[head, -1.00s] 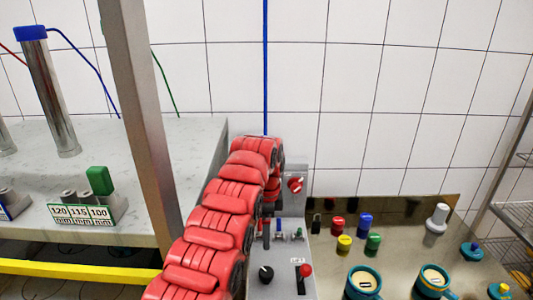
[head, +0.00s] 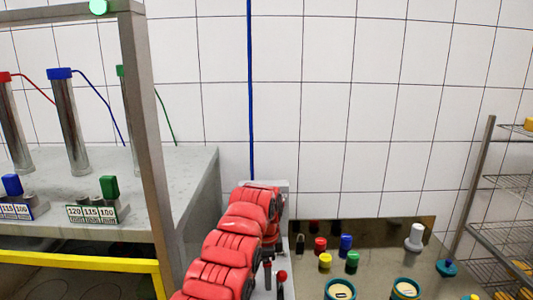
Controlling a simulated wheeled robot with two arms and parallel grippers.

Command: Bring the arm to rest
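My red segmented arm (head: 225,255) rises from the bottom of the head view, left of the middle. It ends at a grey control panel (head: 284,187) against the tiled wall. I take it to be my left arm. Its outer end covers much of the panel, and its gripper is largely hidden there. I cannot see the fingers, or whether they touch anything. My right arm and gripper are not in view.
A grey bench (head: 185,165) stands left behind a metal post (head: 150,140) and a yellow rail (head: 80,262). It bears metal cylinders (head: 70,125). Right, a steel counter (head: 385,262) holds coloured pieces and teal moulds (head: 340,288). A wire rack (head: 500,215) stands far right.

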